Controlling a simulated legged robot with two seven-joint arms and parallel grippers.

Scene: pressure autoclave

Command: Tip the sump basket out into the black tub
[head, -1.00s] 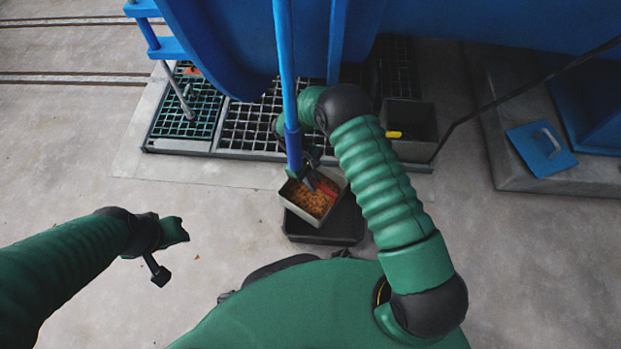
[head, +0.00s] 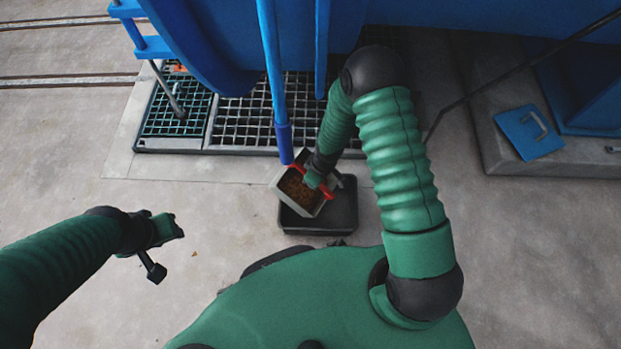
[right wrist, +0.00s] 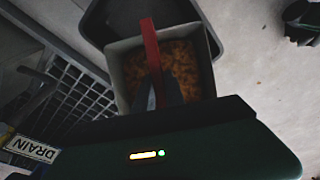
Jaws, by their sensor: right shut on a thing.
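The sump basket (head: 282,200) is a grey box with brown-orange bits inside and a red handle (head: 297,169) across its top. It is held over the left part of the black tub (head: 335,219), tilted in the head view, with bits still inside. My right gripper (head: 317,180) is shut on the red handle; its fingers also show in the right wrist view (right wrist: 158,90), with the basket (right wrist: 205,70) below and the tub (right wrist: 105,18) behind it. My left gripper (head: 172,228) is empty at the left, away from the basket; its jaw opening is unclear.
Floor grating (head: 250,125) lies behind the tub, under the blue vessel (head: 215,50). A blue upright pole (head: 272,80) stands just behind the basket. A blue plate with a handle (head: 528,134) lies on the plinth at right. The floor left of the tub is clear.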

